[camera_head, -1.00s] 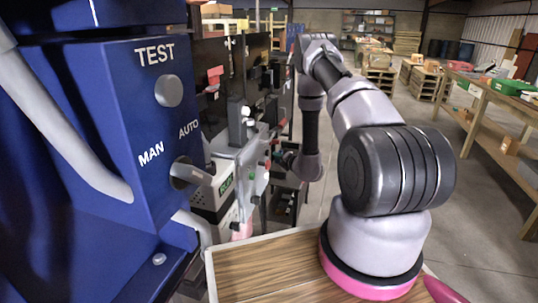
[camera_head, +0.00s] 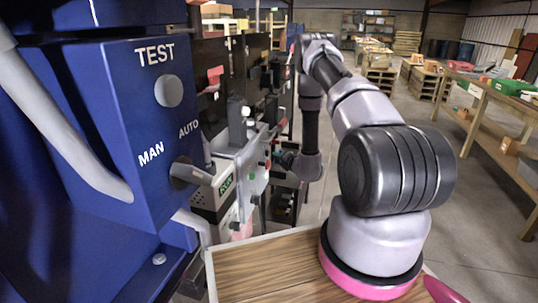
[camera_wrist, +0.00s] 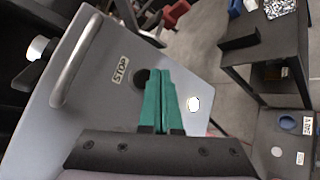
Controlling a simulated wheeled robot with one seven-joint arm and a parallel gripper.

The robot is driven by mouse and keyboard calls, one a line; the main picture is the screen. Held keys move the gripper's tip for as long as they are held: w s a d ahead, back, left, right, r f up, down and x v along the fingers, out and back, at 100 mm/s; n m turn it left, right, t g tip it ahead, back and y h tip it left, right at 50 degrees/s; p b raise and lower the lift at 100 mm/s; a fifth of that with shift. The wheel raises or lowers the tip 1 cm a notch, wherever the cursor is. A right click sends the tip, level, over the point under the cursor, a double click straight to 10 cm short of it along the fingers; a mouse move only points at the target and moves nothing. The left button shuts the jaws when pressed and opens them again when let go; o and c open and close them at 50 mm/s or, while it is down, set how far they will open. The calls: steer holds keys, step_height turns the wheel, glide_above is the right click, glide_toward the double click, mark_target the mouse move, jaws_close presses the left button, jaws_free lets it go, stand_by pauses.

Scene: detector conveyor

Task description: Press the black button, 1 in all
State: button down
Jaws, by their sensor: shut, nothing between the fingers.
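The black button (camera_wrist: 141,80) is a dark round spot on a grey panel (camera_wrist: 95,115) in the wrist view, beside a label reading STOP. My gripper (camera_wrist: 162,72) has green fingers, closed together and empty. The fingertips lie just right of the black button and cover part of its right side. I cannot tell whether they touch it. In the head view the panel (camera_head: 250,165) is seen edge-on, with my gripper end close to it; the black button cannot be made out there.
A white round button (camera_wrist: 193,104) sits right of my fingers on the panel. A metal handle (camera_wrist: 76,62) is at upper left. A dark stand (camera_wrist: 265,60) is at right. In the head view, a blue TEST box (camera_head: 150,120) stands at left; workbenches (camera_head: 490,110) line the right.

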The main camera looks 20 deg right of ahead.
steer(key=shift+w+a, duration=0.25)
steer(key=shift+a, duration=0.1)
steer(key=shift+w+a, duration=0.3)
steer(key=shift+a, duration=0.15)
stand_by(1.0)
steer(key=shift+d, duration=0.1)
steer(key=shift+s+d, duration=0.55)
steer(key=shift+d, duration=0.1)
steer(key=shift+d, duration=0.1)
steer(key=s+d, duration=0.1)
steer(key=d, duration=0.1)
steer(key=s+d, duration=0.1)
steer(key=d, duration=0.1)
steer(key=shift+s, duration=0.4)
stand_by(0.4)
